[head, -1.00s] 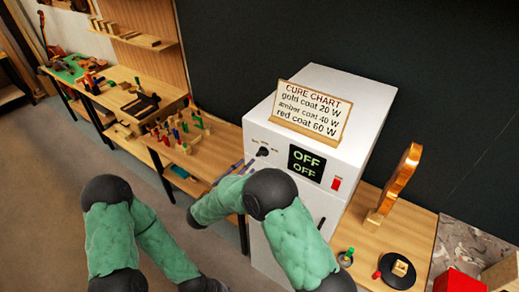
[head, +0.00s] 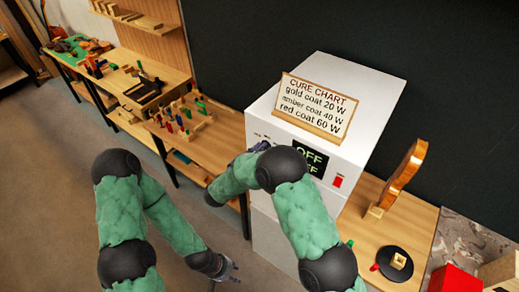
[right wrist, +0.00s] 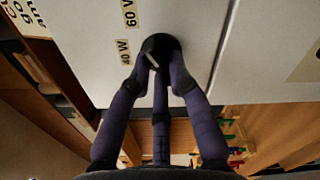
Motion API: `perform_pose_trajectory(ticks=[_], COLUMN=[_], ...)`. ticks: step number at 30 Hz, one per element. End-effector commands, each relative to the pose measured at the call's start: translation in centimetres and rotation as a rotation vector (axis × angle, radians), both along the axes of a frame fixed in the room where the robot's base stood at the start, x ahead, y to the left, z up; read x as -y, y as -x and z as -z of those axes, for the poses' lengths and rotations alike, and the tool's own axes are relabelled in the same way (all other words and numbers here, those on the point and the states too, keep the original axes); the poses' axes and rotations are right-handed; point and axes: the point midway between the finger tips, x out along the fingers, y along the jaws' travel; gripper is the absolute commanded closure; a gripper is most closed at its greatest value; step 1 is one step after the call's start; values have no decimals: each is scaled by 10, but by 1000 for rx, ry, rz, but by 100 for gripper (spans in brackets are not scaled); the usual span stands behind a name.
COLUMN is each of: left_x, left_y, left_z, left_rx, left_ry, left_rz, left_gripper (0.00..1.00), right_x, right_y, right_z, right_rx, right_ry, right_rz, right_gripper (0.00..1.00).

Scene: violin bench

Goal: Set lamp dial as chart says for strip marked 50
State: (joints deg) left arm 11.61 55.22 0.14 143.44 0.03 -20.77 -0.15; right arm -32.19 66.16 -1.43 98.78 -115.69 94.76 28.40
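The white lamp cabinet (head: 347,117) stands at centre, with the cure chart (head: 314,106) on top: gold coat 20 W, amber coat 40 W, red coat 60 W. Its dark display (head: 312,158) is partly covered by my right arm; OFF is readable. The black lamp dial (right wrist: 160,44) has a pale pointer line; labels 40 W and 60 W show beside it. My right gripper (right wrist: 159,66) has its fingertips at the dial's sides; whether they press on it is unclear. My left gripper (head: 230,270) is open and empty, low over the floor. I cannot make out a strip marked 50.
A red switch (head: 337,182) is on the cabinet front. A brown violin-shaped piece (head: 405,175) stands on the right bench, near a black round plate (head: 389,267) and a red box (head: 456,281). Several coloured pegs (head: 183,117) stand on the bench to the left.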

Motion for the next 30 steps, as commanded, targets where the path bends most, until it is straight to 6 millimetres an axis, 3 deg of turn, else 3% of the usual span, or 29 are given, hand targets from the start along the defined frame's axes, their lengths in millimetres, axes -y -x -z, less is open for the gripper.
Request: perform_pose_trajectory(ticks=[14, 30], left_x=[0, 0], left_y=[0, 0], left_z=[9, 47], left_rx=[0, 0], left_ry=[0, 0], left_rz=[0, 0], left_gripper=[60, 60], right_x=[0, 0], right_y=[0, 0], right_z=[3, 6], right_rx=[-38, -299], right_ry=[49, 408], right_rz=[0, -1], right_gripper=[100, 100])
